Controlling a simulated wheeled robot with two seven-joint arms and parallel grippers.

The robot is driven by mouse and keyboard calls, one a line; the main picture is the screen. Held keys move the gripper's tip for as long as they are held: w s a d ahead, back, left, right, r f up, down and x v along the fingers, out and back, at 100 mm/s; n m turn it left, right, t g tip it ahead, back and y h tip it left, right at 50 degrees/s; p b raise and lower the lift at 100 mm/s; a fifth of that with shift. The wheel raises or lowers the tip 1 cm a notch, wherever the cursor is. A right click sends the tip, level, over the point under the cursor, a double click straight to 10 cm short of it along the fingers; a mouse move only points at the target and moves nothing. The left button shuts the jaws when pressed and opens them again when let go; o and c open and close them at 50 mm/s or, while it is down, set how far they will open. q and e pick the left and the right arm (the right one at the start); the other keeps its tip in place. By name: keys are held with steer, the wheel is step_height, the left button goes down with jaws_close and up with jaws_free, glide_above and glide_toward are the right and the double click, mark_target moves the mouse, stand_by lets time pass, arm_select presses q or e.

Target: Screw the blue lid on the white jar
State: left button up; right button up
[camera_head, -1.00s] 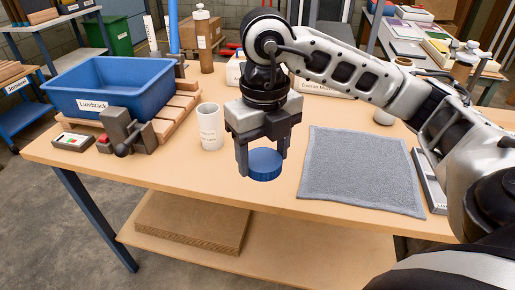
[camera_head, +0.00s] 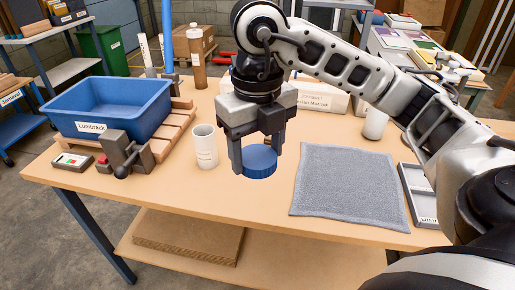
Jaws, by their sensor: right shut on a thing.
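The white jar (camera_head: 205,149) stands upright on the table, with its open top facing up and small print on its side. My right gripper (camera_head: 258,159) is shut on the blue lid (camera_head: 260,162), a flat round cap with a ribbed edge. It holds the lid roughly level above the table, to the right of the jar and apart from it. The left gripper is not in view.
A blue bin (camera_head: 108,106) on a wooden pallet stands left, with a small vise (camera_head: 124,155) in front. A grey mat (camera_head: 352,187) lies right of the lid, beside a grey tray (camera_head: 418,195). A brown bottle (camera_head: 196,72) and a white box (camera_head: 318,97) stand behind.

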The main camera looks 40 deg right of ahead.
steer(key=n, duration=0.3)
steer(key=a+f+n, duration=0.1)
steer(key=shift+w+f+n, duration=0.1)
steer(key=shift+w+n, duration=0.2)
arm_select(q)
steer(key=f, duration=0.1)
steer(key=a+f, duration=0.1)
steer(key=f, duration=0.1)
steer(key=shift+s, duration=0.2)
arm_select(e)
steer(key=w+a+f+n, duration=0.1)
steer(key=f+n, duration=0.3)
steer(key=n, duration=1.2)
steer(key=w+a+f+n, duration=0.2)
steer(key=a+f+n, duration=0.1)
steer(key=n, duration=1.3)
steer(key=shift+a+f, duration=0.4)
steer(key=shift+f, duration=0.45)
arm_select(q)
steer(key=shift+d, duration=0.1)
